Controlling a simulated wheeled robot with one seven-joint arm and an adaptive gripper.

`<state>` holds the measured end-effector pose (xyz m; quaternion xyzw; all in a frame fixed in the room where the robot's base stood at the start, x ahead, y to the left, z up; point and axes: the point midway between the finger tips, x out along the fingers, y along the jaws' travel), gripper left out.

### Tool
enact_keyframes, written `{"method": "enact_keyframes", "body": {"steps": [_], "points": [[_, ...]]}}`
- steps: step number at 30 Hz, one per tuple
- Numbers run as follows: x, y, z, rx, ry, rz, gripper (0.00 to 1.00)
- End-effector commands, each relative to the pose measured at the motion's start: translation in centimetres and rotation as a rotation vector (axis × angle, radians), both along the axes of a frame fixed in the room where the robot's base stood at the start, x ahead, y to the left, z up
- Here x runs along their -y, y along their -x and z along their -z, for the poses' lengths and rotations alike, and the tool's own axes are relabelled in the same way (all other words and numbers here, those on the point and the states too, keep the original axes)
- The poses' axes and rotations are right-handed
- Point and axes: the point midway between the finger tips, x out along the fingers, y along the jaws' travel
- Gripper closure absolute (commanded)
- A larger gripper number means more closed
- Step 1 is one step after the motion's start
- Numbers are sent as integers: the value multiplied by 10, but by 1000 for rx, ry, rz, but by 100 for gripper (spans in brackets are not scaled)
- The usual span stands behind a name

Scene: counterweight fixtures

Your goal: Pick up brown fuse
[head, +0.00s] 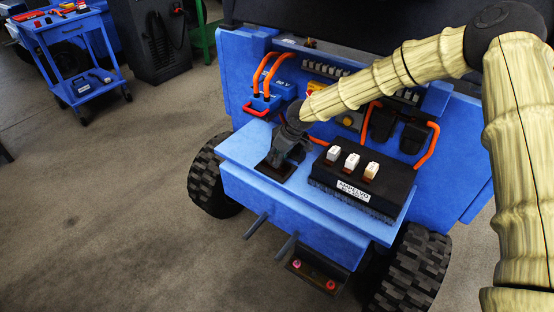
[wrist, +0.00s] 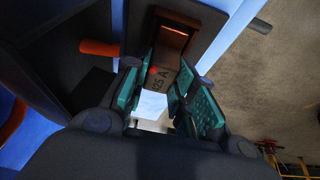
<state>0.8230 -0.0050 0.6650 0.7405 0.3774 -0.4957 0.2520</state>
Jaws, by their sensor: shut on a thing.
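My gripper (head: 279,160) points down over a dark plate (head: 264,171) at the left of the blue cart's top in the head view. In the wrist view, the teal-padded fingers of my gripper (wrist: 160,92) are shut on the brown fuse (wrist: 163,78). The fuse has a red dot and a marking that looks like 125 A. Its far end is by a dark frame with a brown recess (wrist: 174,37); I cannot tell whether it touches the frame. In the head view my gripper hides the fuse.
A black block (head: 362,185) with three white-topped fuses (head: 352,161) stands right of my gripper. A blue trolley (head: 75,50) stands far left; the floor between is clear.

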Motion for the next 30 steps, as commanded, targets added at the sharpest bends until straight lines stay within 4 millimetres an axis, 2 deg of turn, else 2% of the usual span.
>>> {"method": "enact_keyframes", "body": {"steps": [6, 24, 30], "points": [[1, 3, -29, 2, 0, -1, 91], [48, 109, -37, 1, 2, -1, 91], [58, 133, -40, 1, 1, -1, 91]]}}
